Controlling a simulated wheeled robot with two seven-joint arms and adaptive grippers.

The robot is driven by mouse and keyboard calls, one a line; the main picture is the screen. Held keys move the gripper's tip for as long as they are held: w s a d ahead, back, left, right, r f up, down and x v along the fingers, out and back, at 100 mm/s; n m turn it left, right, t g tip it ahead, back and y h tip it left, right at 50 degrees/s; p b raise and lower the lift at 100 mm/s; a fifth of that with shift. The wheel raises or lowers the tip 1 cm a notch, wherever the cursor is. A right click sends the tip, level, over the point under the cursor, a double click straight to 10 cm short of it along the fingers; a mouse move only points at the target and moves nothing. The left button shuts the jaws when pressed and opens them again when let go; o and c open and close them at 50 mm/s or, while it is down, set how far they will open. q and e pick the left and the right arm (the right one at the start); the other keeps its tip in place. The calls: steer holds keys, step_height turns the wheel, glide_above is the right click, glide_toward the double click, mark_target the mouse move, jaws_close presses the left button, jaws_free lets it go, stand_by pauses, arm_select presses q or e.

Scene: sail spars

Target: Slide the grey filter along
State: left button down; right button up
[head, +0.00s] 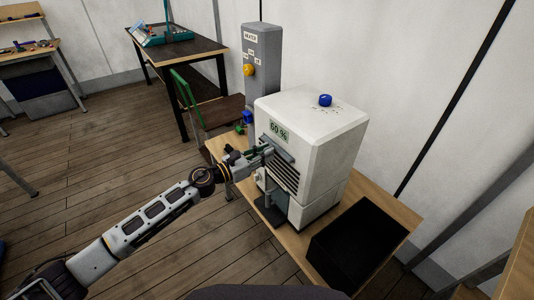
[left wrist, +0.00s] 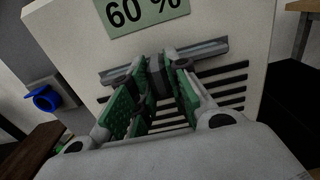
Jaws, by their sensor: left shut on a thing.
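A white machine (head: 305,130) with a "60 %" display (head: 278,130) stands on the wooden bench. A grey bar (left wrist: 205,50), which looks like the grey filter, runs across its front below the display and above dark slots; it also shows in the head view (head: 282,152). My left gripper (head: 266,151) is at the front of the machine. In the left wrist view its green-padded fingers (left wrist: 163,78) are shut on a small dark grey block at the middle of the bar. The fingers hide part of the bar. My right gripper is out of view.
A black box (head: 358,245) sits on the bench right of the machine. A blue knob (head: 325,100) is on the machine's top. A dark table (head: 180,48) is at the back left.

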arm_select(q)
steer(key=b+v, duration=0.4)
steer(key=v, duration=0.7)
steer(key=shift+b, duration=0.35)
steer(key=c, duration=1.3)
jaws_free()
steer(key=shift+s+a, duration=0.1)
steer(key=shift+a, duration=0.05)
steer(key=v, duration=0.7)
steer(key=shift+s+a+r, duration=0.1)
steer(key=shift+s+a, duration=0.05)
steer(key=shift+a, duration=0.05)
stand_by(1.1)
stand_by(0.7)
